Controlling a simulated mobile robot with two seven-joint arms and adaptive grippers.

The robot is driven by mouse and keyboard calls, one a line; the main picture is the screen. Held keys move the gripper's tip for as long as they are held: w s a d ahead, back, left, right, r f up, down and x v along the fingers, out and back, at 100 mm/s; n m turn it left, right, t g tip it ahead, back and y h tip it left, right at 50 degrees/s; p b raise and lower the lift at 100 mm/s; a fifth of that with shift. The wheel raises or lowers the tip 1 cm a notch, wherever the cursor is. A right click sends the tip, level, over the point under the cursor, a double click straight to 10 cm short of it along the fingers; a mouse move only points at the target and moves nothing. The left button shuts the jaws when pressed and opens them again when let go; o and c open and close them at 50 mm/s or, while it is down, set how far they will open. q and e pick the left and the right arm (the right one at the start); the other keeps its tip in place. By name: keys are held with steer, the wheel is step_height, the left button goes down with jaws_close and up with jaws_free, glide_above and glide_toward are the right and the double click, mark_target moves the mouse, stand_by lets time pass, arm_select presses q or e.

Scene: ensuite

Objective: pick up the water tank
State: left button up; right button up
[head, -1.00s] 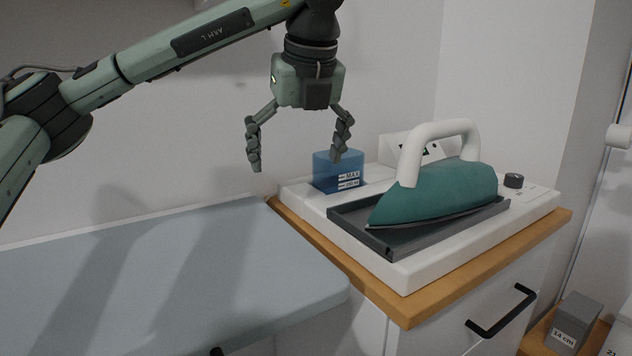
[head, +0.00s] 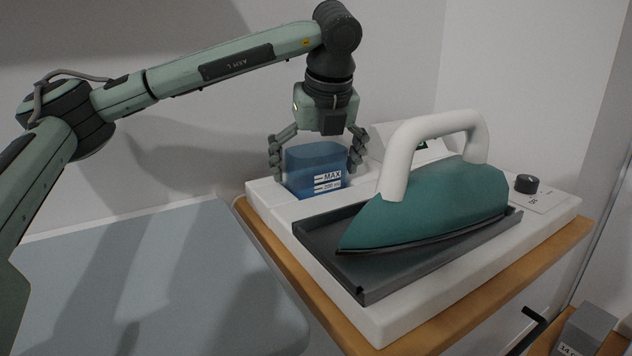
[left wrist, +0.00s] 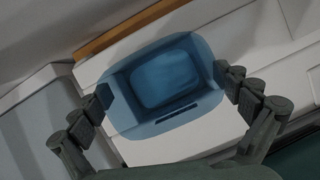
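The water tank (head: 312,160) is a translucent blue box with a white MAX label on its front. It sits upright in the left back part of the white iron station (head: 262,188). My left gripper (head: 317,170) points down over it, with one finger on each side of the tank. The fingers are spread wide. In the left wrist view the tank (left wrist: 166,82) lies between the two open fingers (left wrist: 162,92), close to both; whether they touch it I cannot tell. My right gripper is not in view.
A teal iron (head: 430,205) with a white handle rests on a dark grey tray (head: 318,245) right of the tank. A dark knob (head: 526,184) is at the right. A grey-blue ironing board (head: 150,275) fills the left front. A wall stands close behind.

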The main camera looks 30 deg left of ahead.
arm_select(q)
steer(key=shift+w, duration=0.1)
steer(key=c, duration=1.1)
